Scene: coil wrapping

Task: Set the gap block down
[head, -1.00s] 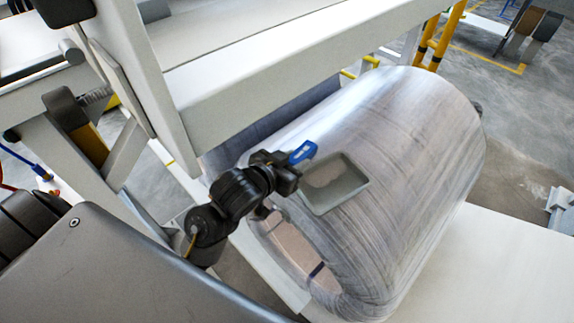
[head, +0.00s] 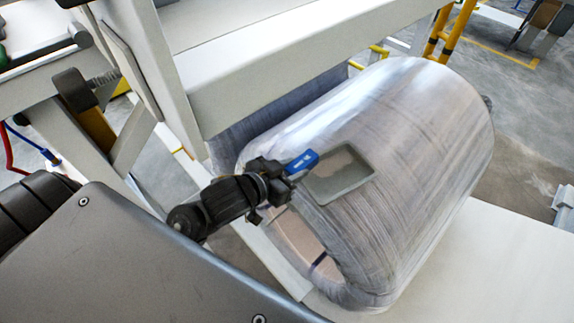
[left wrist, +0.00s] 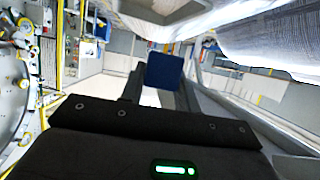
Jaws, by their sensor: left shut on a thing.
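The gap block (head: 302,161) is a small blue block with a light marking. My left gripper (head: 284,171) is shut on it and holds it by the near end of the wrapped coil, beside the grey tray. In the left wrist view the blue block (left wrist: 165,72) sits between the fingertips. The shallow grey tray (head: 352,186) rests on top of the coil, and its inside looks empty. Whether the block touches the tray's rim is hard to tell. My right gripper is in neither view.
The large wrapped coil (head: 420,150) fills the middle and right of the head view. A white machine beam (head: 290,75) runs above and behind it. A white flat surface (head: 480,255) lies clear at the lower right. Yellow posts (head: 450,35) stand at the back.

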